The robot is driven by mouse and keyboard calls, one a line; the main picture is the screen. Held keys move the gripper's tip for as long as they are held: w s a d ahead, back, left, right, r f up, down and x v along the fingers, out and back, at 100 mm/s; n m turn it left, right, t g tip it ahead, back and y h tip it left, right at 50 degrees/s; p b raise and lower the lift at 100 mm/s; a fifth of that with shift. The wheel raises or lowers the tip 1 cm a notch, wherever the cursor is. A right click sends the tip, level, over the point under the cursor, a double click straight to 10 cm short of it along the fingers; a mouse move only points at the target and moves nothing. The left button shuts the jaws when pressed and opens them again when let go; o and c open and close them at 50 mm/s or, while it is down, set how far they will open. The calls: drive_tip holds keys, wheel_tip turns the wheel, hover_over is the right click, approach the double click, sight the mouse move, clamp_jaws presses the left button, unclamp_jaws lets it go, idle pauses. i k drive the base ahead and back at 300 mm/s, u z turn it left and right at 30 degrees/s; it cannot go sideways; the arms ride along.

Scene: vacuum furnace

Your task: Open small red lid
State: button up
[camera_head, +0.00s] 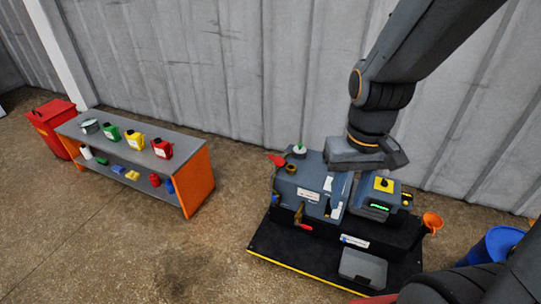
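The vacuum furnace unit (302,178) is a grey-blue machine on a black base (290,247) in the right half of the view. A small red part (277,160) sticks out at its upper left, and a red-tipped handle (305,227) is low on its front. I cannot tell whether either is the small red lid. My gripper (362,158) hangs from above over the gap between the main body and the control box (376,197). Its fingers are too small and dark to tell whether they are open or whether they touch anything.
A shelf with orange sides (198,180) holds red, yellow and green canisters at left. A red bin (50,125) stands beyond it. A grey tray (363,267) lies at the base's front. An orange funnel (432,221) and blue barrel (497,244) are at right. The floor between shelf and machine is clear.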

sight(279, 161)
drive_tip(key=k, duration=1.2)
drive_tip(key=u, duration=0.55)
drive_tip(key=i, duration=0.65)
drive_tip(key=u, duration=0.7)
drive_tip(key=i, duration=1.3)
drive_tip(key=z, duration=1.1)
drive_tip(key=i, duration=0.5)
drive_tip(key=z, duration=0.65)
